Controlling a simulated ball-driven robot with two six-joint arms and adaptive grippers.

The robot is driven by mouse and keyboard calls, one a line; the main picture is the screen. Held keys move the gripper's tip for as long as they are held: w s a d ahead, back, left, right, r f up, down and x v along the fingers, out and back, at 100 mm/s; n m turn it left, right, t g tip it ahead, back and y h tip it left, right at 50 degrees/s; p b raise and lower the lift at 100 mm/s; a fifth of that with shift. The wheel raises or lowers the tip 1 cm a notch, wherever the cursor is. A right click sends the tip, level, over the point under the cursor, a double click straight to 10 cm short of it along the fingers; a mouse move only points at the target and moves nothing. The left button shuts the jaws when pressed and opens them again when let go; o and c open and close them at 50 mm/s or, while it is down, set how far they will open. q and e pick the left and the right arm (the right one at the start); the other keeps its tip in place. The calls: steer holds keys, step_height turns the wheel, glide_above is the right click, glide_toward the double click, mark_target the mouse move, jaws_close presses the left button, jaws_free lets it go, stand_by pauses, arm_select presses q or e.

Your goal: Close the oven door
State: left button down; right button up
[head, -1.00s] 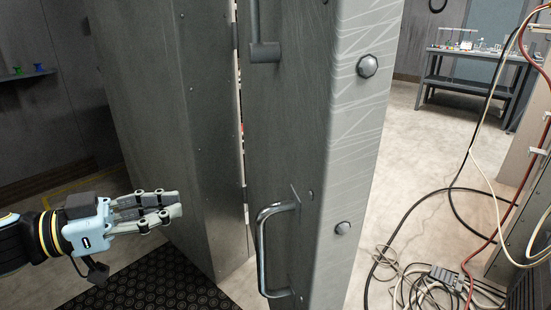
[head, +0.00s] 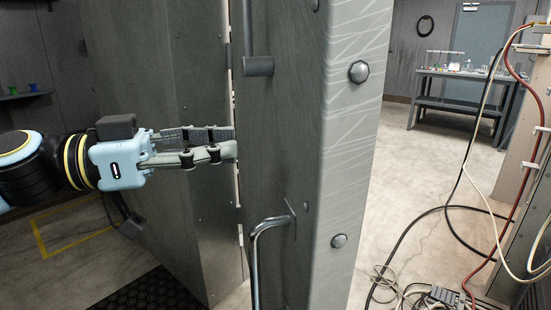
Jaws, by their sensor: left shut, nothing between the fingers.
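The oven door (head: 292,150) is a thick grey slab that stands open a little, with a narrow light gap between it and the oven body (head: 150,90) on its left. A bent metal handle (head: 262,240) is low on the door's face, and a vertical bar (head: 257,66) is higher up. My left gripper (head: 234,145) is shut and empty. Its fingertips are at the door's left edge, in front of the gap, above and left of the handle; I cannot tell whether they touch. My right gripper is not in view.
Loose cables (head: 405,285) lie on the floor at the right, and more hang along a post. A dark workbench (head: 460,90) with small items stands at the back right. A black studded mat (head: 150,292) lies at the lower left. The floor between door and bench is clear.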

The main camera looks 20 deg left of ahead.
mark_target(296, 141)
arm_select(q)
steer(key=p+x, duration=0.1)
steer(key=x, duration=0.5)
steer(key=shift+w+r, duration=0.1)
steer(key=shift+w+d+p, duration=0.35)
steer(key=shift+w+d, duration=0.05)
steer(key=shift+d, duration=0.15)
